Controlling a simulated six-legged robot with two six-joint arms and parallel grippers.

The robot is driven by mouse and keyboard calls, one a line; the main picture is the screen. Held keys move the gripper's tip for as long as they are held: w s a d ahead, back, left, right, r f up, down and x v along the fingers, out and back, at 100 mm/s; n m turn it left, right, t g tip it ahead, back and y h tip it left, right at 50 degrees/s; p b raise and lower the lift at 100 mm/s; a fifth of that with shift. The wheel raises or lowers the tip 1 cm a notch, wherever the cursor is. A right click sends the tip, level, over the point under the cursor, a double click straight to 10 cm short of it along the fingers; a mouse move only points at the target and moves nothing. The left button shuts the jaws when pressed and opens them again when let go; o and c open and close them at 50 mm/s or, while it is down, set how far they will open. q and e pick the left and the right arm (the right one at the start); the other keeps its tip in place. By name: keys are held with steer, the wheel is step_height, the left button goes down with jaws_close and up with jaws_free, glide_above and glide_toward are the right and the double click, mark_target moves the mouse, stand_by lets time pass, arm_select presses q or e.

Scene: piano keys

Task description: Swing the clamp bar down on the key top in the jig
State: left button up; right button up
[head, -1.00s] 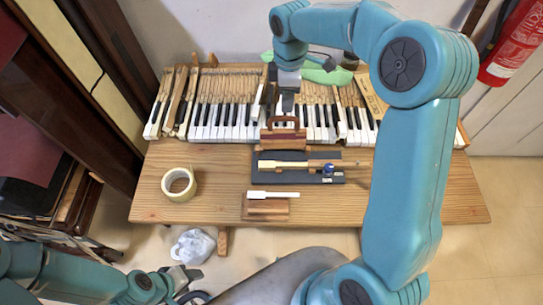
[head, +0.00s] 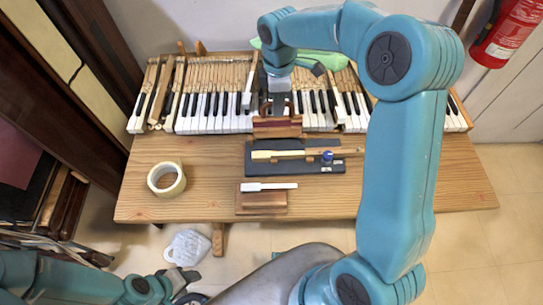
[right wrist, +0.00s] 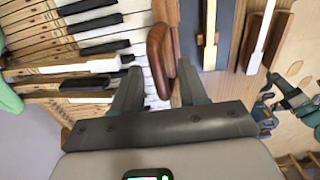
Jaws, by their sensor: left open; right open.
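The jig (head: 255,170) is a dark board on the table. A pale key stick (head: 265,155) and a wooden bar (head: 347,151) lie along it, with a blue knob (head: 327,157) near its right end. I cannot tell for sure which piece is the clamp bar. My right gripper (head: 278,98) is open, behind the jig, just above a brown handled block (head: 277,127). In the right wrist view the block's rounded handle (right wrist: 158,52) lies ahead, between the open fingers (right wrist: 160,88). My left gripper (head: 183,278) is open and empty, low in front of the table.
Piano keys (head: 215,123) run along the back of the table. A white key top (head: 268,186) rests on a wooden block (head: 262,202) at the front. The table between tape and jig is clear. A fire extinguisher (head: 508,35) hangs right.

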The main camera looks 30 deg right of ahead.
steer(key=c, duration=0.7)
steer(key=shift+s+a, duration=0.1)
steer(key=shift+s, duration=0.05)
steer(key=shift+s+a+r+b, duration=0.15)
steer(key=shift+s+a, duration=0.15)
steer(key=shift+s, duration=0.15)
steer(key=shift+s+a+r+b, duration=0.15)
steer(key=shift+s+a, duration=0.1)
steer(key=shift+s, duration=0.25)
steer(key=shift+s+a+b, duration=0.5)
steer(key=shift+s+a, duration=0.1)
steer(key=shift+s, duration=0.45)
